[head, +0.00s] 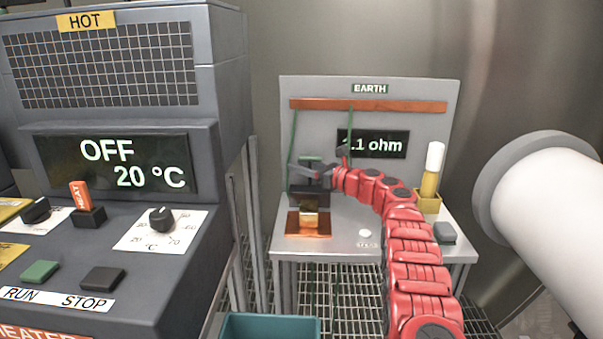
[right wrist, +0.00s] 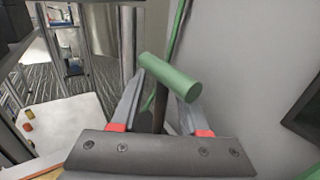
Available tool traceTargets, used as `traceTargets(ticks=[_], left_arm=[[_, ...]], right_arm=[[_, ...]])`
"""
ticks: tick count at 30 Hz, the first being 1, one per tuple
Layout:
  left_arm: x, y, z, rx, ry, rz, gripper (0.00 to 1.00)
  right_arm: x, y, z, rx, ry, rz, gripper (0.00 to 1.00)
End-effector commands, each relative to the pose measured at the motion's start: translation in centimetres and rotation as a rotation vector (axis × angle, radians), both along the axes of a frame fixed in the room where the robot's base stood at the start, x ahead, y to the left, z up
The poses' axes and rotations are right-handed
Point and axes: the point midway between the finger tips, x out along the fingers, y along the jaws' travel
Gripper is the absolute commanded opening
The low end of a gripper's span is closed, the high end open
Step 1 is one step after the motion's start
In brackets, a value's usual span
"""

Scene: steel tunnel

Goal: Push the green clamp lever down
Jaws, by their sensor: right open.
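The clamp lever's green cylindrical handle (right wrist: 172,76) sits crosswise on a dark stem in the right wrist view. My right gripper (right wrist: 160,97) is open, with its two fingers on either side of the stem just below the handle. I cannot tell whether they touch it. In the head view the right gripper (head: 310,171) is at the clamp, and the green handle (head: 309,158) shows only as a small bar, partly hidden. Below it, a brass block (head: 309,216) stands on a copper plate (head: 299,231). My left gripper is not in view.
The EARTH panel (head: 370,89) rises behind, with a copper bar (head: 390,106) and a partly covered ohm display (head: 385,144). A white-topped yellow rod (head: 432,170) and a grey block (head: 444,232) stand right of my arm. The heater cabinet (head: 115,130) is left; a teal bin (head: 270,325) is below.

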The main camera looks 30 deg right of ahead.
Motion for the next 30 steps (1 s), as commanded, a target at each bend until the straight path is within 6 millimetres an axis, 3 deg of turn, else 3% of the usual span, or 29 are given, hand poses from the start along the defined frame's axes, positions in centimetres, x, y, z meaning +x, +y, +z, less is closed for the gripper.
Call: traceTargets(ticks=[8, 15, 30], left_arm=[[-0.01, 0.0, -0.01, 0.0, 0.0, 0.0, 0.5], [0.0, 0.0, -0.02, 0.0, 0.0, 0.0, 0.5], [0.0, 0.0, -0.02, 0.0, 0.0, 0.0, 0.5]], right_arm=[[0.01, 0.02, 0.0, 0.0, 0.0, 0.0, 0.42], [0.01, 0.04, -0.02, 0.001, 0.0, 0.0, 0.0], [0.02, 0.1, -0.07, 0.0, 0.001, 0.002, 0.0]])
